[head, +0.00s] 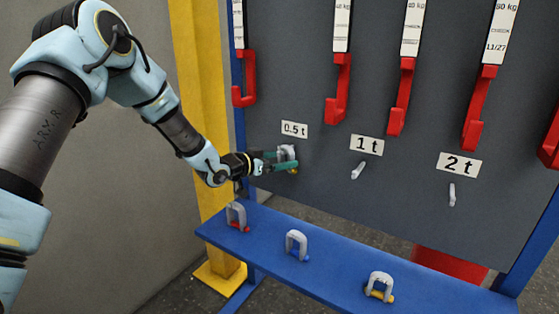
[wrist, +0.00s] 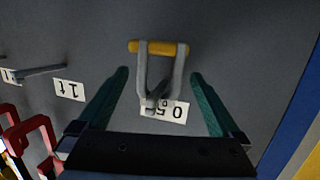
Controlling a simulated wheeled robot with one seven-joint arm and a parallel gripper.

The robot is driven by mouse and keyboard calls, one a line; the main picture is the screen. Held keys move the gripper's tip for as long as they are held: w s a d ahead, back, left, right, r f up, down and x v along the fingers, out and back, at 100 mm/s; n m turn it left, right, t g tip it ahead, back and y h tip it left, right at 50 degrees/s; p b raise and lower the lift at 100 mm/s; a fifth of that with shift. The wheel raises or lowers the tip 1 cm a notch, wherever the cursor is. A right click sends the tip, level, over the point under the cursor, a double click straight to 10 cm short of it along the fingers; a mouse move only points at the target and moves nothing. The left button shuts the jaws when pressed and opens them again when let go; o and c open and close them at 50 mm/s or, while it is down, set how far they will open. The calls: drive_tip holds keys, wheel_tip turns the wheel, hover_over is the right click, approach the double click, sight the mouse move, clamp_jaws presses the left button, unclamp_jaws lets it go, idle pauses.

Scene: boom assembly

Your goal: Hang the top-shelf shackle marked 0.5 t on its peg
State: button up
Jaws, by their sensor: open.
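A grey shackle (head: 287,152) with a yellow pin is at the peg below the "0.5 t" label (head: 294,129) on the dark board. In the wrist view, which is upside down, the shackle (wrist: 143,75) has its bow against the peg (wrist: 152,103) and its yellow pin (wrist: 158,47) on the far side from the label. It appears to hang there by its bow. My gripper (head: 283,160) is open, its green fingers on either side of the shackle with gaps in the wrist view (wrist: 158,95). Any load mark on the shackle is unreadable.
The "1 t" peg (head: 358,170) and "2 t" peg (head: 452,194) are bare. Red hooks (head: 338,88) hang above. A blue shelf (head: 335,272) below holds shackles with a red pin (head: 237,216), a blue pin (head: 296,245) and a yellow pin (head: 379,286). A yellow post (head: 200,90) stands left.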

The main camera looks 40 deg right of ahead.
drive_tip(key=w+a+r+n+t+y+p, duration=0.2)
drive_tip(key=w+a+n+y, duration=0.15)
drive_tip(key=a, duration=0.95)
drive_tip(key=w+a+r+n+t+y+p, duration=0.1)
drive_tip(key=w+a+r+n+t+y, duration=0.2)
drive_tip(key=a, duration=1)
drive_tip(key=w+a+r+n+t+y+p, duration=0.15)
drive_tip(key=w+a+y, duration=0.3)
drive_tip(key=a, duration=0.85)
drive_tip(key=s+a+r+n+g+y+p, duration=0.2)
drive_tip(key=s+a+n, duration=0.2)
drive_tip(key=s+a, duration=0.3)
drive_tip(key=s+a+r+n+g+y+p, duration=0.2)
drive_tip(key=s+a, duration=0.5)
drive_tip(key=a, duration=0.7)
drive_tip(key=r+n+g+p, duration=0.1)
drive_tip(key=n, duration=0.1)
drive_tip(key=shift+s+r+n, duration=0.2)
drive_tip(key=shift+r+n, duration=0.05)
drive_tip(key=shift+n, duration=0.15)
